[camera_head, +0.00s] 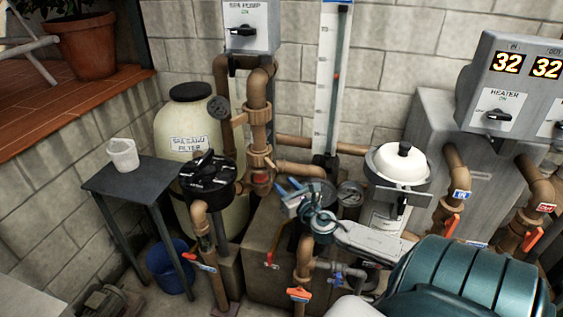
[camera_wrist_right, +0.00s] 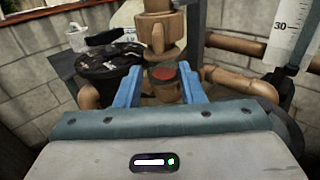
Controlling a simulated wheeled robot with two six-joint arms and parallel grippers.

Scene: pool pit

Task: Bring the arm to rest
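My right gripper (camera_head: 289,190) reaches in from the lower right on my teal and grey arm, in front of the pipework. In the right wrist view its two blue fingers (camera_wrist_right: 160,88) stand apart with nothing held between them. A brown pipe fitting with a red disc (camera_wrist_right: 163,74) shows in the gap, beyond the fingers; it also shows in the head view (camera_head: 260,179). I cannot tell the exact distance from the fingertips to it. My left gripper is not in view.
A black-lidded pot (camera_head: 207,176) and the cream filter tank (camera_head: 190,122) stand left of the gripper. A grey table (camera_head: 120,190) holds a white cup (camera_head: 123,154). A blue bucket (camera_head: 171,266) is below. A white-lidded canister (camera_head: 397,165) and grey heater (camera_head: 510,85) stand right.

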